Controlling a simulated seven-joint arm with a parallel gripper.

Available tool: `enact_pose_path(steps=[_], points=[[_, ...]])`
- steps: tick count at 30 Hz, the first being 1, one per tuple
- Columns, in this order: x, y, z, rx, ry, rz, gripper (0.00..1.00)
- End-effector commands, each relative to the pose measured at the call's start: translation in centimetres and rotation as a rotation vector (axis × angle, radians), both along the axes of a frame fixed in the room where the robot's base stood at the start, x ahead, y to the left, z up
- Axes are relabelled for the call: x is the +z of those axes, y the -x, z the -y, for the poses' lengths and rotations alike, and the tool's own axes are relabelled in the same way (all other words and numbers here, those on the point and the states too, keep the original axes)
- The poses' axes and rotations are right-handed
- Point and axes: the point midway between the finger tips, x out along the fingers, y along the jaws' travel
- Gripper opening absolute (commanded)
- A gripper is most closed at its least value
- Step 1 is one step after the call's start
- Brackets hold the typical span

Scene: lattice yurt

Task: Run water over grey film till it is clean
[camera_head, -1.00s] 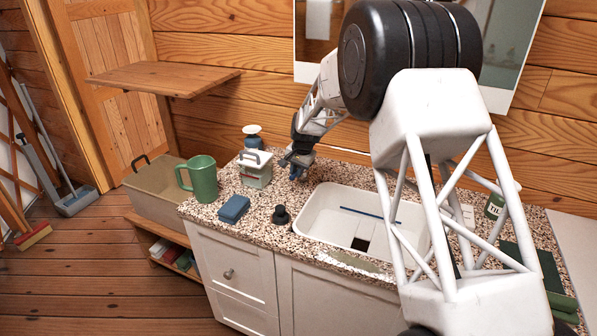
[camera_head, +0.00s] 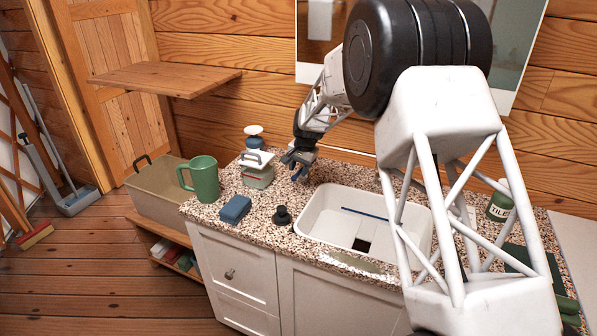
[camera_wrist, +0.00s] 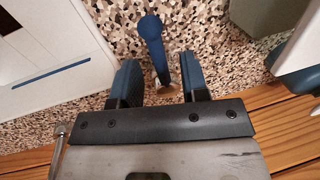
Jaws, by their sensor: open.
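The white sink basin (camera_head: 325,222) is set in the speckled counter, with a blue line along its inside and a dark drain (camera_head: 361,244). A pale grey patch lies beside the drain, and a dull grey-green smear (camera_head: 355,262) lies on the counter in front of the basin. I cannot tell which is the film. My gripper (camera_wrist: 160,65) is open behind the basin's left end. A blue lever (camera_wrist: 152,35) on a pale stem, apparently the tap handle, shows between the fingers, apart from both. No running water is visible.
A black plug-like knob (camera_head: 282,215), blue sponge (camera_head: 235,209), green mug (camera_head: 201,179) and white caddy (camera_head: 257,170) stand left of the basin.

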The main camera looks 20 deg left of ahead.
Motion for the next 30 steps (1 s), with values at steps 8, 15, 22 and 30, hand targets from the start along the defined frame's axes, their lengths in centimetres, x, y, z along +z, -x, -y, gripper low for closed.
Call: enact_pose_path(steps=[8, 15, 22, 30], points=[[3.5, 0.0, 0.7, 0.000, -0.001, 0.002, 0.41], [5.6, 0.0, 1.1, 0.000, 0.000, 0.000, 0.41], [6.1, 0.1, 1.2, 0.000, 0.000, 0.000, 0.41], [6.1, 0.0, 1.2, 0.000, 0.000, 0.000, 0.41]])
